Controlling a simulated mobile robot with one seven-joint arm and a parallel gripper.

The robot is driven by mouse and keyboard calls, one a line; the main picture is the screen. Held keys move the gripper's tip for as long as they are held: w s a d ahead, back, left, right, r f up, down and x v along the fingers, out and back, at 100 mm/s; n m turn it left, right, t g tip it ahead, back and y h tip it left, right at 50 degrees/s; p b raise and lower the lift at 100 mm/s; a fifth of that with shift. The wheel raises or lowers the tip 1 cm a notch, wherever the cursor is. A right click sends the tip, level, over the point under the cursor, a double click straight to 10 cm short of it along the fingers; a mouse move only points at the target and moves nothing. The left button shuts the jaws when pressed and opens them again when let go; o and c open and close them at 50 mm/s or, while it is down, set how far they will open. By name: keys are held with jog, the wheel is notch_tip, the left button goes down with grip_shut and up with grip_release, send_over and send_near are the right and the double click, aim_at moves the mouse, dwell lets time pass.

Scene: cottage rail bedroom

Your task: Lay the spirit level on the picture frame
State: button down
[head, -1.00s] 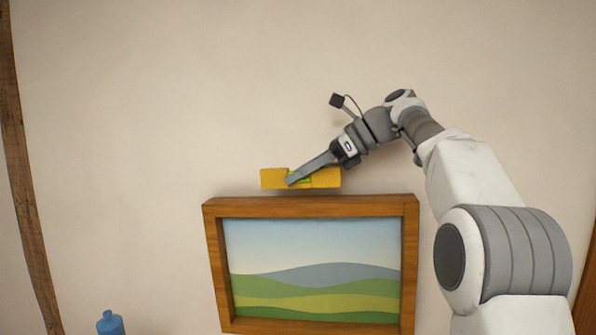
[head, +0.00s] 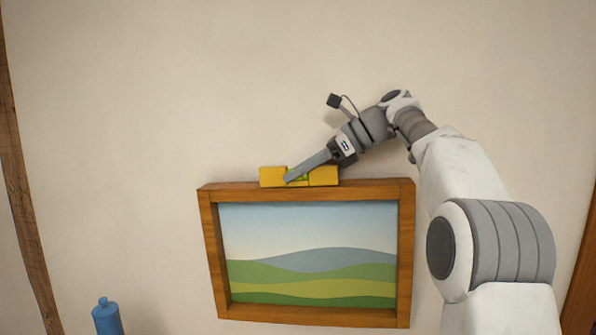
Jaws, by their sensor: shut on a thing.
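The wooden picture frame (head: 207,250) hangs on the wall, slightly tilted, with a painting of green hills. The level's lower edge meets the frame's top edge in the picture; I cannot tell whether it bears its weight there.
A blue bottle-like object (head: 107,318) stands at the lower left. A dark timber post (head: 22,190) runs up the left side. The plain wall (head: 190,90) above and left of the frame is clear.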

jog(key=c, duration=0.6)
grip_release()
jog(key=p+v, duration=0.1)
jog(key=v, duration=0.8)
jog(key=shift+d+r+p, duration=0.15)
jog(key=shift+d+p, duration=0.15)
jog(key=shift+d, duration=0.05)
jog(key=shift+d+r, duration=0.4)
jog(key=shift+d, duration=0.05)
jog(key=shift+s+d+r, duration=0.2)
jog(key=shift+d, duration=0.25)
